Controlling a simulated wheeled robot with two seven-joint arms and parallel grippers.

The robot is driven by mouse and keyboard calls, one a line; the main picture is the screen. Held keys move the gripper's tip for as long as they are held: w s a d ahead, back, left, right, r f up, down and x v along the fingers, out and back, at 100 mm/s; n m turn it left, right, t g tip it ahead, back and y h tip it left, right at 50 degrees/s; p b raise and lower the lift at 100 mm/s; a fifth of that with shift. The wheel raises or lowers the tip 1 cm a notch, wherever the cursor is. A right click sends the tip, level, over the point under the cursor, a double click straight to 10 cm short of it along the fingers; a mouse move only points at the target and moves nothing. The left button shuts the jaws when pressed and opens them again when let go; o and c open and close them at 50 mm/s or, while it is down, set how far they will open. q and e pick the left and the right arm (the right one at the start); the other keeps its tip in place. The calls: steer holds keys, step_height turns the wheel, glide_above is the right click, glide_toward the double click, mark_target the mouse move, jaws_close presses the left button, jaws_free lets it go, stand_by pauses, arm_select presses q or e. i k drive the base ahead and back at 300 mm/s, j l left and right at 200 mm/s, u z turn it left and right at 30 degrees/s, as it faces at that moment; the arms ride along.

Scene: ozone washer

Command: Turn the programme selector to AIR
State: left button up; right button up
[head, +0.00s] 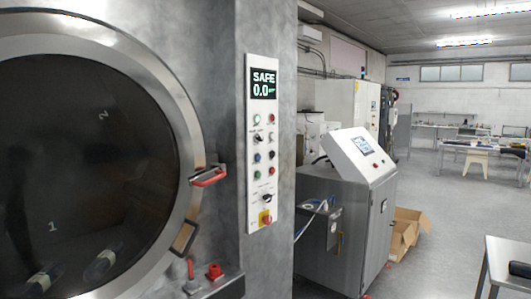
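A narrow white control panel (261,160) is set on the grey metal front, right of the round door. Its display (264,84) reads SAFE and 0.0. A dark rotary knob (267,198) sits low on the panel, and a smaller rotary switch (257,137) sits higher up. Their labels are too small to read, so I cannot tell which position either points to, or which is the programme selector. Coloured buttons lie between them, and a red emergency stop on yellow (265,219) is at the bottom. Neither of my grippers is in view.
The round door (176,95) with dark glass is closed at left, with a red handle (208,177) sticking out. Red fittings (214,271) stand on a ledge below. A grey console (345,200), a cardboard box (409,232) and a table (508,262) are to the right.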

mark_target(267, 197)
steer(key=i+l, duration=0.15)
steer(key=l, duration=0.35)
steer(key=i+l+u, duration=0.15)
steer(key=l, duration=0.4)
steer(key=i+l, duration=0.15)
steer(key=l, duration=0.35)
steer(key=i+l+u, duration=0.15)
steer(key=l, duration=0.4)
steer(key=i+l, duration=0.1)
steer(key=l, duration=0.45)
steer(key=i+l+u, duration=0.15)
steer(key=l, duration=0.95)
steer(key=i+u, duration=0.05)
steer(key=i, duration=0.05)
